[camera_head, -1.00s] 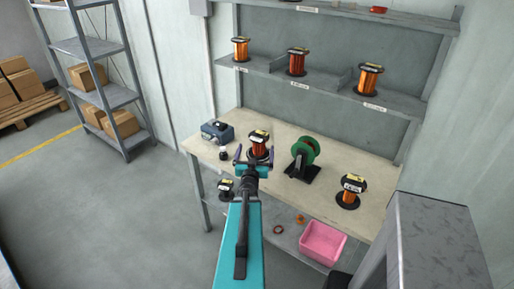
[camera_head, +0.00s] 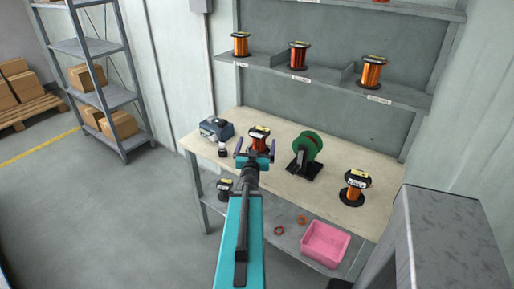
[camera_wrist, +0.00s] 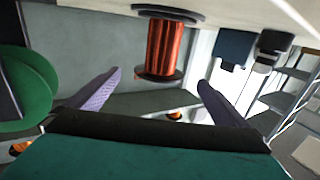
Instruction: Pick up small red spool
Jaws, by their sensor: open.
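A spool of red-copper wire with black flanges and a yellow label (camera_head: 259,137) stands upright on the workbench, just beyond my gripper (camera_head: 256,151). In the wrist view, which is upside down, the red spool (camera_wrist: 160,48) shows ahead of the fingers, roughly centred between them. My gripper (camera_wrist: 160,82) is open, with its two purple fingers apart and nothing between their tips. They look short of the spool. In the head view my gripper covers the spool's lower part. Another reddish spool (camera_head: 299,56) stands on the wall shelf.
On the bench (camera_head: 224,171), a green wheel on a black stand (camera_head: 306,150) and an orange spool (camera_head: 354,188) are to the right. A blue-grey device (camera_head: 215,129) is to the left. Orange spools stand on the wall shelf (camera_head: 330,84). A pink bin (camera_head: 325,242) sits below.

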